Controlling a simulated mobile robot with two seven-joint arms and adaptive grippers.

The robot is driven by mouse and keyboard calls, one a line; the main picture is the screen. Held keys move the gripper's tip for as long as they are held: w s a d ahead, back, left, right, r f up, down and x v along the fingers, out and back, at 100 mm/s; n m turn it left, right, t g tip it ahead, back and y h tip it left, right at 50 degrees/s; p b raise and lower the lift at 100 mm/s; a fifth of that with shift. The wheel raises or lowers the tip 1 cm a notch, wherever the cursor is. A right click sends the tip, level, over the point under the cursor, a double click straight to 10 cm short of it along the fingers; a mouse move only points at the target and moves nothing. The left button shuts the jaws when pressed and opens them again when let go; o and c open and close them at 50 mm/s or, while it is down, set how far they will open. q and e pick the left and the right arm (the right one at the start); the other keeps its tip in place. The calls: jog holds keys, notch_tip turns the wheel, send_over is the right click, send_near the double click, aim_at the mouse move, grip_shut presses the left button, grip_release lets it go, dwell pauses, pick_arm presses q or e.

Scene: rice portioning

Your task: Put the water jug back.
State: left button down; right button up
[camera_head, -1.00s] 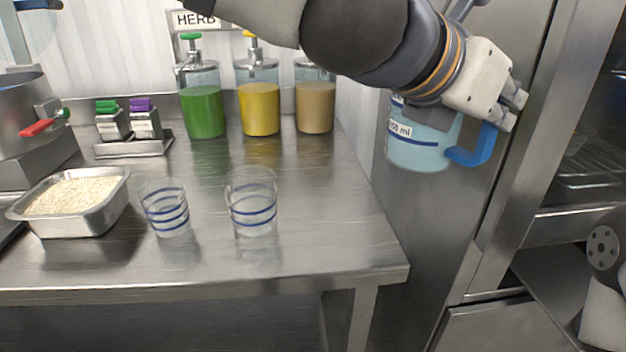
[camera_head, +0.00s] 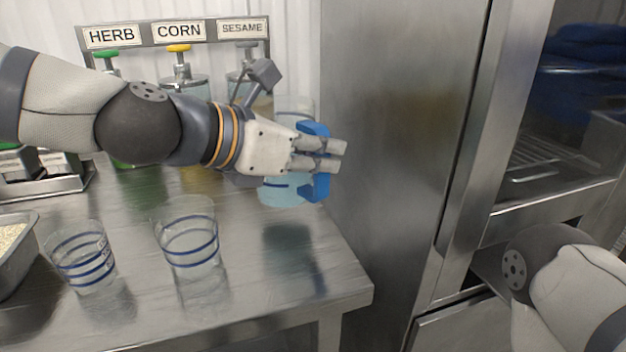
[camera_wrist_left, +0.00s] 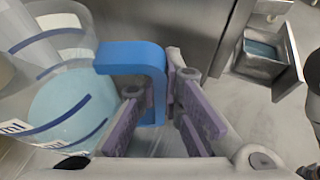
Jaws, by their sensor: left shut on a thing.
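The water jug (camera_head: 283,192) is a clear jug with light-blue water, a dark blue line and a blue handle (camera_head: 319,186). My left gripper (camera_head: 338,155) is shut on that handle and partly covers the jug. The jug is over the right part of the steel table (camera_head: 225,300), close to the steel cabinet. Its dark reflection lies apart below it, so it looks held above the tabletop. In the left wrist view the jug (camera_wrist_left: 70,108) is at the left, with its handle (camera_wrist_left: 135,57) between the purple-padded fingers. My right gripper is out of view.
Two clear cups with blue stripes, one (camera_head: 80,262) at the left and one (camera_head: 188,245) nearer the jug, stand on the table. Sauce dispensers (camera_head: 180,85) stand behind my arm. A rice tray (camera_head: 18,255) is at the left edge. The steel cabinet (camera_head: 390,150) rises at the right.

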aim_at(313, 196)
pick_arm(q)
jog(key=f, duration=0.2)
jog(key=a+f, duration=0.1)
jog(key=f, duration=0.1)
jog(key=shift+w+b, duration=0.25)
jog(key=shift+b, duration=0.15)
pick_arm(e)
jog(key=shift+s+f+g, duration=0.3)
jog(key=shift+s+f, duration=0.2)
pick_arm(q)
jog(key=shift+r, duration=0.1)
jog(key=c, duration=2.1)
grip_release()
jog(key=shift+f, duration=0.3)
jog(key=o, duration=0.4)
jog(key=shift+s, duration=0.1)
